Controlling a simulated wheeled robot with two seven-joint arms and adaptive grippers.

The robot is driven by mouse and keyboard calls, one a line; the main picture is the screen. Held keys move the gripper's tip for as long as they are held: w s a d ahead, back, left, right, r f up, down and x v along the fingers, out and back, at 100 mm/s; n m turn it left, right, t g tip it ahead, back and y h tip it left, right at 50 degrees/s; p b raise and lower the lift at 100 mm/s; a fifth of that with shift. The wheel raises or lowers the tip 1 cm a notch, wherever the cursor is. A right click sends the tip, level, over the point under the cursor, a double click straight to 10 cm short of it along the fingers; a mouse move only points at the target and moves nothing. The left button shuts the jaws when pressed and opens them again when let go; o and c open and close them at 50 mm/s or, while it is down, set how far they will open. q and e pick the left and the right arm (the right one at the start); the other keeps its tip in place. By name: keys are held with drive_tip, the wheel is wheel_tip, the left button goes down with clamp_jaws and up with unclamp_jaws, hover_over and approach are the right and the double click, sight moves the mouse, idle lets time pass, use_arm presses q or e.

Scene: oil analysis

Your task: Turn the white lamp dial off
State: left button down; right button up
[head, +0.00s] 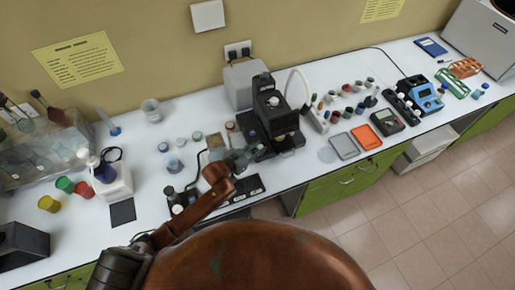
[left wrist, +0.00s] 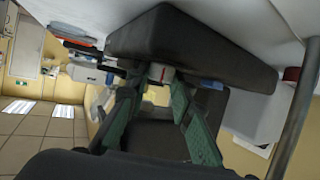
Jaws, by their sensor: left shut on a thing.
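A black instrument (head: 268,122) with a stage and a top housing stands at the middle of the white bench. My left gripper (head: 240,160) reaches in from the left at the lower left side of this instrument. In the left wrist view its green-grey fingers (left wrist: 160,82) close around a small white dial (left wrist: 160,72) with a reddish edge, on the side of a large dark body (left wrist: 210,48). The dial is hidden by the gripper in the head view, so its setting cannot be read. My right gripper is out of view.
A low black box (head: 246,187) lies by the bench's front edge, close under the left gripper. Small jars (head: 172,163) stand left of it. An orange tray (head: 366,137) and a grey tray (head: 344,146) lie to the right.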

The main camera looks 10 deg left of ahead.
use_arm(q)
drive_tip(key=shift+d+r+n+y+p, duration=0.15)
drive_tip(key=shift+n+y+p, duration=0.15)
drive_tip(key=shift+p, duration=0.15)
drive_tip(key=shift+d+n+t+y+p, duration=0.15)
drive_tip(key=shift+n+t+y+p, duration=0.35)
drive_tip(key=shift+n+y, duration=0.6)
drive_tip(key=shift+y, duration=0.1)
drive_tip(key=shift+d+n+t+y, duration=0.1)
drive_tip(key=shift+n+t+y, duration=0.3)
drive_tip(key=shift+n+y, duration=0.2)
drive_tip(key=c, duration=1.7)
unclamp_jaws()
drive_tip(key=shift+s, duration=0.15)
